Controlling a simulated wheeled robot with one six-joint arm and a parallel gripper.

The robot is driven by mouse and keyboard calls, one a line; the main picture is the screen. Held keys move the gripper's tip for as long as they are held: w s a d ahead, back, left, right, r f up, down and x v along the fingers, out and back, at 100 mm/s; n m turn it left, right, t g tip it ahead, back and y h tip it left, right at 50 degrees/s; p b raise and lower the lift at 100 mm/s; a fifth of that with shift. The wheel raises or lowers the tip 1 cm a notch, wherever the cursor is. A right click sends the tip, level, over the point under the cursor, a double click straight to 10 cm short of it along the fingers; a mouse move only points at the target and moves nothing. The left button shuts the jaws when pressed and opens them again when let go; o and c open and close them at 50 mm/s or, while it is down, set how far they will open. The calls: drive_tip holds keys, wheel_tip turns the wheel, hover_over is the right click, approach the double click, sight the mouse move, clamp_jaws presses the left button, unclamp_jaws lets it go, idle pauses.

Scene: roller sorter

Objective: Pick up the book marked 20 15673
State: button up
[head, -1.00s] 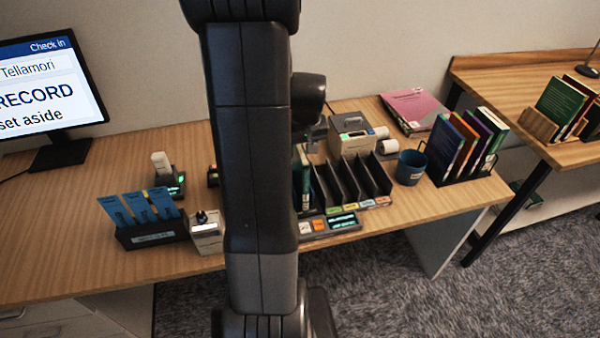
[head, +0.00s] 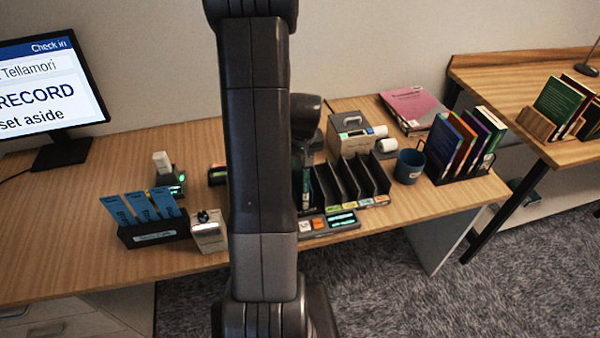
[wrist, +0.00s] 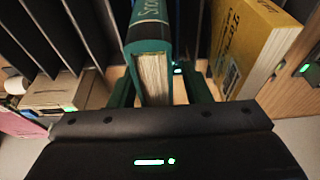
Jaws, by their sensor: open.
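A teal book (wrist: 148,52) stands upright in the wrist view, its pale page edges towards me; it also shows in the head view (head: 306,186) at the left end of the black sorter (head: 350,178). Its spine lettering is only partly visible, and I cannot read the number 20 15673 on any book. My gripper (wrist: 160,88) is open, with a green finger on each side of the teal book. I cannot tell whether the fingers touch it. A yellow book (wrist: 258,45) leans to the right of it in the wrist view. My arm hides part of the sorter in the head view.
Black dividers (wrist: 42,38) stand close on the left in the wrist view. Blue cards in a holder (head: 155,234) stand left.

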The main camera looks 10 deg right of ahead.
drive_tip(key=shift+f+b, duration=0.25)
drive_tip(key=shift+b, duration=0.15)
idle(0.5)
clamp_jaws()
